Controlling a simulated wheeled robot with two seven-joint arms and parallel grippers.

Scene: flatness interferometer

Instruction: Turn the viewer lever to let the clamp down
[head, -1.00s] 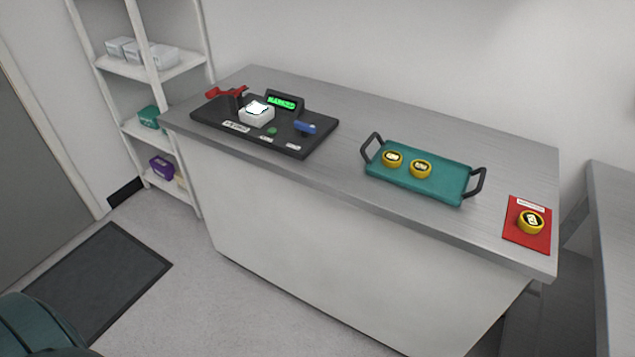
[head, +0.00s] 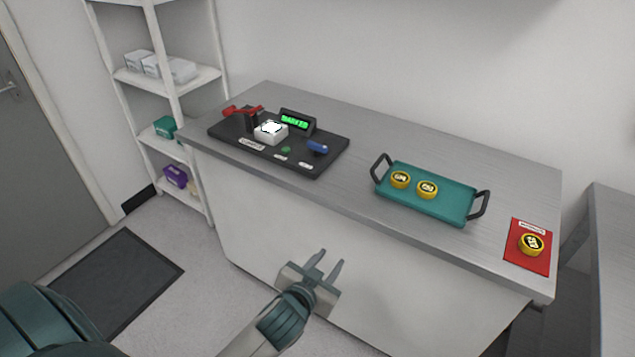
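The interferometer's black base (head: 232,131) sits on the left part of the steel bench. A red lever-like arm (head: 242,110) is at its back left, roughly level beside a dark post. A white block (head: 270,132) with a bright top stands beside the post. I cannot tell from labels which one is the viewer lever. My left gripper (head: 327,261) is open and empty, in front of the bench and apart from everything. My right gripper is out of view.
A display (head: 296,121) glows green behind the block. Another yellow piece (head: 531,244) lies on a red mat (head: 517,258). The bench front (head: 240,226) faces me; shelves (head: 172,76) stand left.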

